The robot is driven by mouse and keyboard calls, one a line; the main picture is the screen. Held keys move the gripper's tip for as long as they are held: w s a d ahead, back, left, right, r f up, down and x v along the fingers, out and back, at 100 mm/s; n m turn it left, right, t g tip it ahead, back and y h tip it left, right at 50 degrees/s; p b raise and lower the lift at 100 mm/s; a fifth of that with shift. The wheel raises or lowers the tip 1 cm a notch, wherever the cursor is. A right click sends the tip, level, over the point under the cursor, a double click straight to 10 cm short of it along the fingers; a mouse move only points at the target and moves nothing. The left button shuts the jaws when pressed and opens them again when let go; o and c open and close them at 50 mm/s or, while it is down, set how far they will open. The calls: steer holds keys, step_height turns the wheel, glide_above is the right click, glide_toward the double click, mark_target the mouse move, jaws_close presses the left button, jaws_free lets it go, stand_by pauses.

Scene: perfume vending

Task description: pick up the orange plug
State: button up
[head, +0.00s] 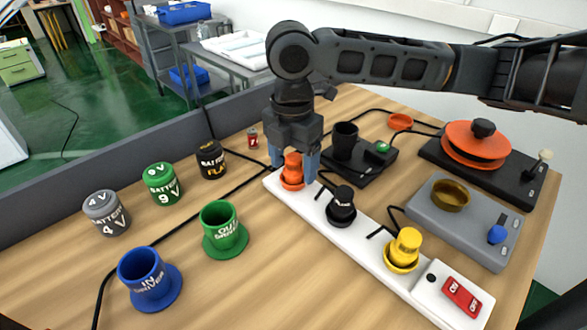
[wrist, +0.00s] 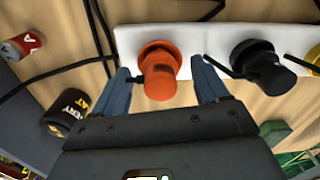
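The orange plug (head: 292,168) stands at the far end of the white power strip (head: 375,256) in the head view. My gripper (head: 292,172) points down over it, with one blue finger on each side of the plug. In the wrist view the orange plug (wrist: 159,72) sits between the two open fingers of my gripper (wrist: 163,85), with a visible gap on both sides. The fingers do not appear to touch it. The lower part of the plug rests at the strip.
A black plug (head: 341,207) and a yellow plug (head: 405,248) stand on the same strip. A black device with a cup (head: 345,140) is close on the right. Several batteries, including a black one (head: 211,160), stand left. Black cables cross the table.

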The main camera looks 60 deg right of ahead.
steer(key=c, duration=1.1)
steer(key=shift+r, duration=0.15)
steer(key=shift+c, duration=0.2)
